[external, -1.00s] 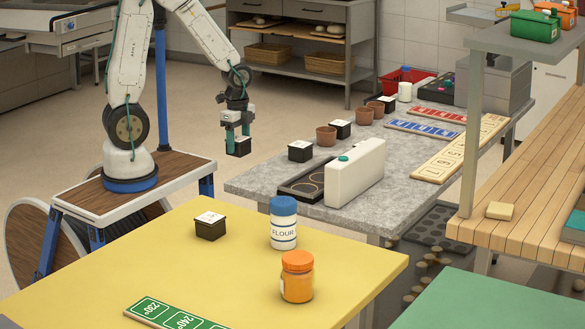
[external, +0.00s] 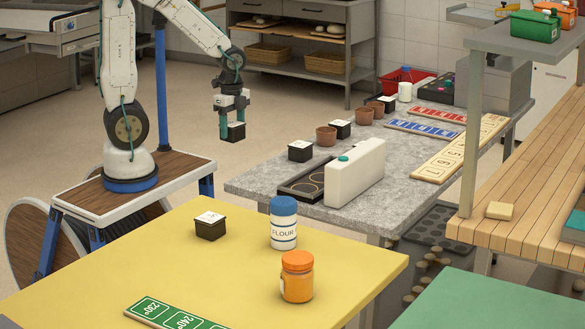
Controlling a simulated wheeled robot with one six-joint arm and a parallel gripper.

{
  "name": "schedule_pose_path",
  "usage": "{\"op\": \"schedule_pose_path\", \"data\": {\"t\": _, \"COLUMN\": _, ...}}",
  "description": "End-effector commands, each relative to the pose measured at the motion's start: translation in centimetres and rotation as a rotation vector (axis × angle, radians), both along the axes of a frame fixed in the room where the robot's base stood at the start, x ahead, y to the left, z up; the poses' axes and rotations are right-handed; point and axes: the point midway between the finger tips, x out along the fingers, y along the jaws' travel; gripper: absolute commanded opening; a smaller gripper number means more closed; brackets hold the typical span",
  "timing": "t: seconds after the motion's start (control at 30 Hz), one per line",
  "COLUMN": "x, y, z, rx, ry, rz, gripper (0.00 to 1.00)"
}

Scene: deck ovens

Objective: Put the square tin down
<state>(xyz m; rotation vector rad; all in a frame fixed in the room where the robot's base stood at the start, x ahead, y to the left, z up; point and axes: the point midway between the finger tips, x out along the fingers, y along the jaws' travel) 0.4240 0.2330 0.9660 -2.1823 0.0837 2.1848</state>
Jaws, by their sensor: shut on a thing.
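My gripper (external: 231,118) is shut on a small black square tin (external: 234,132) with a light top. It holds the tin in the air, over the floor between my base and the grey stone-topped table (external: 245,184). Similar square tins stand elsewhere: one on the yellow table (external: 150,250), and several on the grey table, such as the near one (external: 300,152) and another behind it (external: 341,130).
On the grey table are a black tray with rings (external: 300,188), a white canister (external: 355,172), brown pots (external: 326,136) and number boards (external: 460,150). The yellow table holds a flour jar (external: 284,224), an orange jar (external: 297,278) and a green board (external: 165,313).

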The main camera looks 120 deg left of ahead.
Motion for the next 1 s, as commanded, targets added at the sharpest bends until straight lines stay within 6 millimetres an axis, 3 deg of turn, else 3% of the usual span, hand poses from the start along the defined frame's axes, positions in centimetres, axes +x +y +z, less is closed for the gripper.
{"op": "schedule_pose_path", "data": {"t": 0.27, "x": 5.8, "y": -4.5, "z": 0.0, "rx": 0.0, "ry": 0.0, "rz": -0.195, "gripper": 0.26}}
{"op": "schedule_pose_path", "data": {"t": 0.47, "x": 10.2, "y": -9.7, "z": 0.0, "rx": 0.0, "ry": -0.002, "rz": -0.374, "gripper": 0.26}}
{"op": "schedule_pose_path", "data": {"t": 0.7, "x": 14.0, "y": -17.2, "z": 0.0, "rx": -0.001, "ry": -0.001, "rz": -0.588, "gripper": 0.26}}
{"op": "schedule_pose_path", "data": {"t": 1.0, "x": 16.0, "y": -27.6, "z": 0.1, "rx": 0.0, "ry": -0.001, "rz": -0.856, "gripper": 0.26}}
